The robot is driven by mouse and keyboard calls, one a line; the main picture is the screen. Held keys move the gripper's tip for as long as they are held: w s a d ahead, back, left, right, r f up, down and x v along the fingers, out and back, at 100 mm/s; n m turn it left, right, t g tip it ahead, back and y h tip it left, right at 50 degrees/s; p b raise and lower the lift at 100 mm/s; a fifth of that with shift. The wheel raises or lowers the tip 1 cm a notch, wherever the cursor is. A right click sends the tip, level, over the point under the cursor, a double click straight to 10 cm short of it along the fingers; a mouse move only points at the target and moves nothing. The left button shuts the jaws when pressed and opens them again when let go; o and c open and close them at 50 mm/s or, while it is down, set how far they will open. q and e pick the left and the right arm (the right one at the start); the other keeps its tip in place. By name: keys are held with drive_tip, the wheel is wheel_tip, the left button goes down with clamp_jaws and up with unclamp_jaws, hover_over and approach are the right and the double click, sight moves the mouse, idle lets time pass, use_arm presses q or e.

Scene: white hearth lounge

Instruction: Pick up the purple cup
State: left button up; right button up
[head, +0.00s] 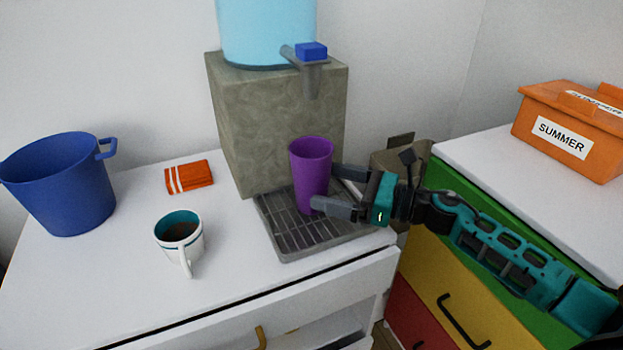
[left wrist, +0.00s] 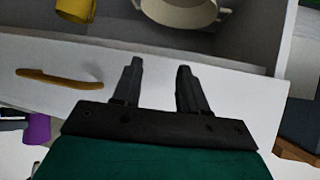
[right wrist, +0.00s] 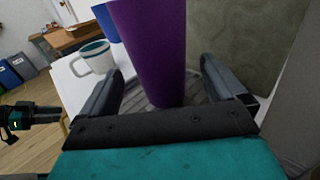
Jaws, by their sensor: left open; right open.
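The purple cup (head: 311,174) stands upright on the grey drip tray (head: 283,241) of the drink dispenser. My right gripper (head: 322,188) comes in from the right and is open, with its fingers around the cup's right side. In the right wrist view the purple cup (right wrist: 152,50) stands between the two open fingers (right wrist: 168,85), with a gap showing on the right side. My left gripper is out of the head view. In the left wrist view my left gripper (left wrist: 158,75) is open and empty over a white drawer front. A purple piece (left wrist: 38,128) shows at that view's left edge.
The dispenser's stone block (head: 275,125) and spout (head: 308,68) stand behind and above the cup. A white mug (head: 180,240) with dark liquid, a blue bucket (head: 62,185) and an orange cloth (head: 189,176) are to the left. The white counter's front left is clear.

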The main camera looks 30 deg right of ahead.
sight(326, 184)
drive_tip(key=x, duration=0.4)
drive_tip(key=shift+w+a, duration=0.25)
drive_tip(key=shift+a, duration=0.05)
drive_tip(key=shift+r, duration=0.1)
drive_tip(key=c, duration=1.3)
